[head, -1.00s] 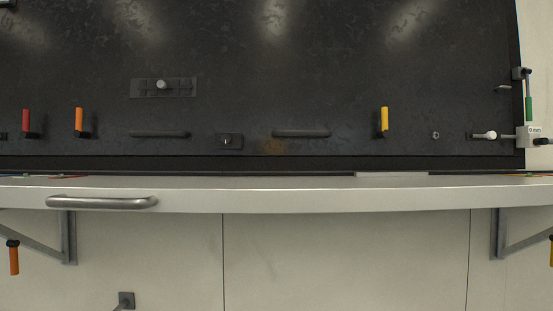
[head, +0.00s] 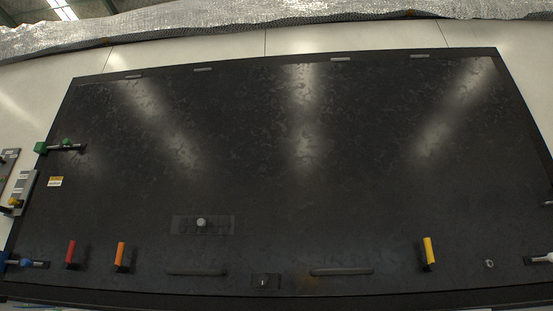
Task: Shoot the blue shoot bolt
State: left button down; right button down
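A shoot bolt with a blue part (head: 9,260) sits at the lower left corner of the large black panel (head: 300,165), close to the left picture edge. Its rod and small fittings reach a short way right onto the panel. Whether it is shot or drawn back is too small to tell. Neither of my grippers shows in the head view.
A green bolt (head: 60,147) sits higher on the panel's left edge, and a white-knobbed bolt (head: 541,258) at the lower right. Red (head: 71,252), orange (head: 121,255) and yellow (head: 428,252) handles stick out along the bottom. The panel's middle is clear.

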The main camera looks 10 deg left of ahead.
aim_at(25, 263)
jog(key=u, duration=1.75)
jog(key=i+j+z, duration=0.1)
jog(key=j, duration=0.25)
jog(key=i+j+z, duration=0.25)
jog(key=j, duration=0.45)
jog(key=i+j+z, duration=0.1)
jog(key=j, duration=0.25)
jog(key=i+j+z, duration=0.15)
jog(key=j, duration=0.2)
